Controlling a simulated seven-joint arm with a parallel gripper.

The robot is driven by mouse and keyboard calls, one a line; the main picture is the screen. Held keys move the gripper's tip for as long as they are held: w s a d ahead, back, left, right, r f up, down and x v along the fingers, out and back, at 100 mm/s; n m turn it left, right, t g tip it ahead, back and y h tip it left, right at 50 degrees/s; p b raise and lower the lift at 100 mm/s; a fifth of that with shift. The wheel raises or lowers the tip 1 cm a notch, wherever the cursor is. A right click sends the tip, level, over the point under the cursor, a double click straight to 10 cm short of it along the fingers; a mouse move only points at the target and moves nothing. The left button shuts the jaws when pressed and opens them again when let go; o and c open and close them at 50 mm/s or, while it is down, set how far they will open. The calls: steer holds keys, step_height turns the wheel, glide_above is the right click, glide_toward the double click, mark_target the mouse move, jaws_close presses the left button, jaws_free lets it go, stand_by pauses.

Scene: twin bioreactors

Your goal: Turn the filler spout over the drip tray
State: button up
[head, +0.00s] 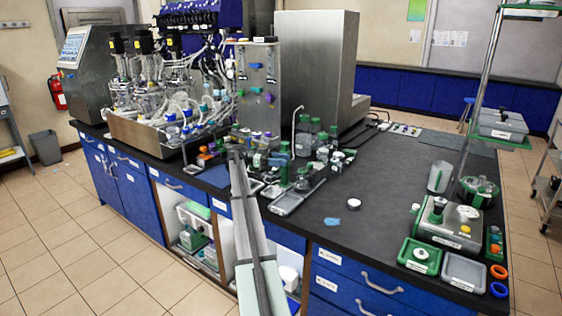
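A thin upright metal pipe with a bent top (295,125) stands behind the green-capped bottles near the middle of the bench; it looks like the filler spout, though its outlet is too small to make out. A shallow grey tray (290,203) lies in front of the bottles at the bench's front edge; I cannot tell whether it is the drip tray. My long grey arm reaches up from the bottom edge to the bench front. My gripper (238,158) seems to be at its far end, left of the pipe and tray; its fingers cannot be made out.
Several green-capped bottles (303,145) crowd around the pipe. A panel with coloured knobs (257,82) and the bioreactor glassware (150,75) stand to the left. A steel box device (445,225), a green tray (419,256) and a grey tray (464,272) sit at right. The middle right bench is mostly clear.

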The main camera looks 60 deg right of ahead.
steer(key=shift+o, duration=0.2)
steer(key=shift+r, duration=0.15)
step_height(320, 180, up, 10)
steer(key=shift+f, duration=0.1)
stand_by(0.4)
